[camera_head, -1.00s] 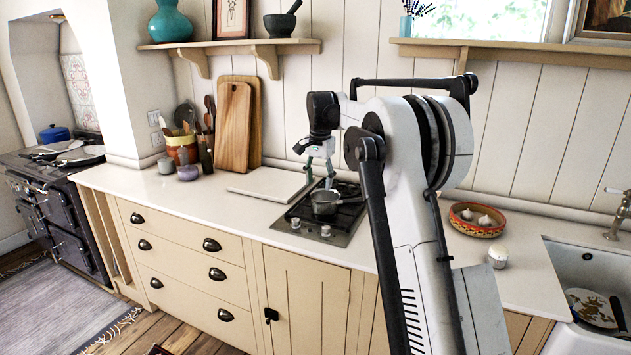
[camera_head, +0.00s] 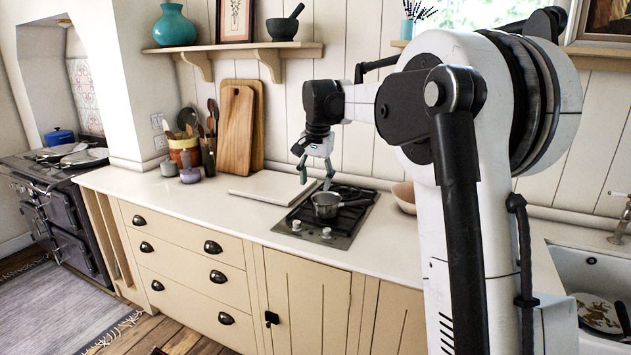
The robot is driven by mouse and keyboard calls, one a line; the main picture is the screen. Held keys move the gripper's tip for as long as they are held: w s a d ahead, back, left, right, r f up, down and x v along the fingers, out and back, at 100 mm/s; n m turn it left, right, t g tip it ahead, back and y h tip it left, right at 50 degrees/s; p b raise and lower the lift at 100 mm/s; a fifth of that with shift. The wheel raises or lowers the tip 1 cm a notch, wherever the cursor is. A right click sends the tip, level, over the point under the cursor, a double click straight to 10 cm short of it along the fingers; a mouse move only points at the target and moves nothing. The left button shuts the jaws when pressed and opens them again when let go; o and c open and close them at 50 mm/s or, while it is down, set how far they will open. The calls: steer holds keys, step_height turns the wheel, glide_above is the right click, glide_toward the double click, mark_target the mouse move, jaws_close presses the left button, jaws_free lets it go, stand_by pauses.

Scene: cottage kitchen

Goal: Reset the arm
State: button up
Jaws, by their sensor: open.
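My gripper (camera_head: 316,177) hangs down from my arm above the back left of the small gas hob, with its fingers apart and nothing seen between them. A small grey saucepan (camera_head: 325,205) sits on the hob (camera_head: 318,235), just below and to the right of the fingertips. The gripper looks apart from the pan. My arm rises at the right and hides part of the counter and the wall there.
A pale board (camera_head: 275,188) lies on the counter left of the hob. Upright cutting boards (camera_head: 237,130) and a utensil pot (camera_head: 184,152) stand further left. A shelf (camera_head: 230,46) runs above. A bowl (camera_head: 404,196) and the sink (camera_head: 590,272) lie to the right.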

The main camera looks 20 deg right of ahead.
stand_by(0.4)
steer(key=s+a+r+n+t, duration=0.15)
steer(key=s+a, duration=0.35)
steer(key=s, duration=0.5)
steer(key=s+a+n+t, duration=0.1)
steer(key=s+a+n, duration=0.25)
steer(key=s, duration=0.55)
steer(key=s+a+f+n, duration=0.1)
steer(key=s+a+f, duration=0.1)
steer(key=s+f, duration=0.2)
steer(key=s+a+f+n+t+b, duration=0.1)
steer(key=s+a+f, duration=0.1)
steer(key=s, duration=0.8)
steer(key=s+a+f+n+t, duration=0.1)
steer(key=s+a+f+n, duration=0.1)
steer(key=s+f, duration=0.3)
steer(key=shift+s+f+b, duration=0.3)
steer(key=shift+s+f, duration=0.05)
steer(key=shift+s, duration=0.6)
steer(key=shift+a, duration=0.1)
